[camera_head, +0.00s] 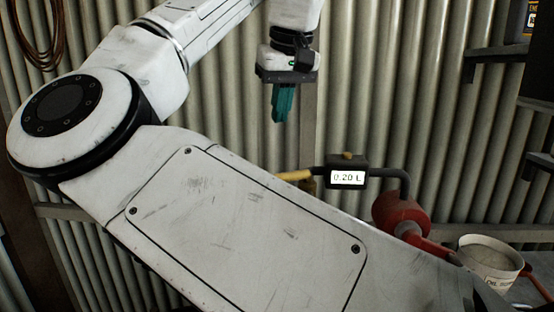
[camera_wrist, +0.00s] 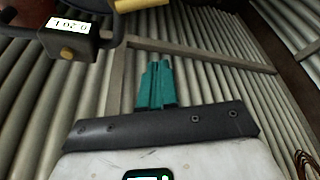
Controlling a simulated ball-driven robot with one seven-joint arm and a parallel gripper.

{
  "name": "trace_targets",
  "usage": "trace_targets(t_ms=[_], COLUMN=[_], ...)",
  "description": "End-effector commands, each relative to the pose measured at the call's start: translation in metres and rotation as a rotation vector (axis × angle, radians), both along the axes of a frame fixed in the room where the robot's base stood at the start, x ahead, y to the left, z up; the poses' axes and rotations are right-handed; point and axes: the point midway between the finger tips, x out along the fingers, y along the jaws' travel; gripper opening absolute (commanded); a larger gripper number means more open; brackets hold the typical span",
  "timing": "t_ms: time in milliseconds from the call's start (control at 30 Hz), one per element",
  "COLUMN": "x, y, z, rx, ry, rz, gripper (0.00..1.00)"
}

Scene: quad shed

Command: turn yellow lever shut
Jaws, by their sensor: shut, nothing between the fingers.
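The yellow lever (camera_head: 296,175) sticks out to the left of a dark meter box (camera_head: 347,175) whose display reads 0.20 L. Part of the lever is hidden near my arm in the head view. In the wrist view the yellow lever (camera_wrist: 138,4) shows at the top edge, partly cut off, beside the meter box (camera_wrist: 70,38). My gripper (camera_head: 282,118) has teal fingers, shut and empty, pointing down above and slightly left of the lever in the head view. The fingers (camera_wrist: 157,68) are apart from the lever in the wrist view.
A dark curved pipe (camera_head: 402,182) runs from the meter to a red body (camera_head: 400,212). A white bucket (camera_head: 490,262) stands at the lower right. Dark shelves (camera_head: 495,54) are at the upper right. A corrugated wall (camera_head: 240,100) stands behind, with a grey metal frame (camera_wrist: 200,55).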

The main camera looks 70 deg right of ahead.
Motion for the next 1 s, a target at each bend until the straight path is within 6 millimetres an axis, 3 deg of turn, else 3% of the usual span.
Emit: trace_targets(t_ms=[267, 700, 1000], x=[0.005, 0.025, 0.001], y=[-0.004, -0.024, -0.001], z=[-0.015, -0.093, -0.099], rx=[0.0, 0.001, -0.001], ry=[0.0, 0.002, -0.001], rz=[0.0, -0.001, -0.002], gripper=[0.0, 0.0, 0.0])
